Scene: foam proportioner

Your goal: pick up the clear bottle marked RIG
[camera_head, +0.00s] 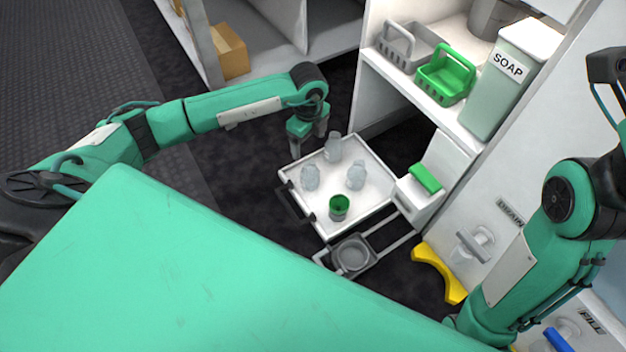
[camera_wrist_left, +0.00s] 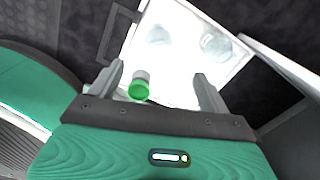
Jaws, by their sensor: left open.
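A white tray (camera_head: 372,203) on the dark floor holds three clear bottles: one at the back (camera_head: 333,147), one at the left (camera_head: 310,178) and one at the right (camera_head: 356,176). I cannot read a RIG mark on any of them. A green cup-like container (camera_head: 339,208) stands near the tray's front. My left gripper (camera_head: 309,143) is open and points down above the tray's back-left edge, near the back bottle. In the left wrist view its spread fingers (camera_wrist_left: 159,73) frame a small green-and-clear object (camera_wrist_left: 139,86); two blurred clear bottles lie beyond.
A grey round pan (camera_head: 352,255) sits in front of the tray. A white box with a green block (camera_head: 426,178) is at its right, and a yellow piece (camera_head: 440,272) lies nearer. Shelving with a soap container (camera_head: 507,85) and a green basket (camera_head: 446,76) stands behind.

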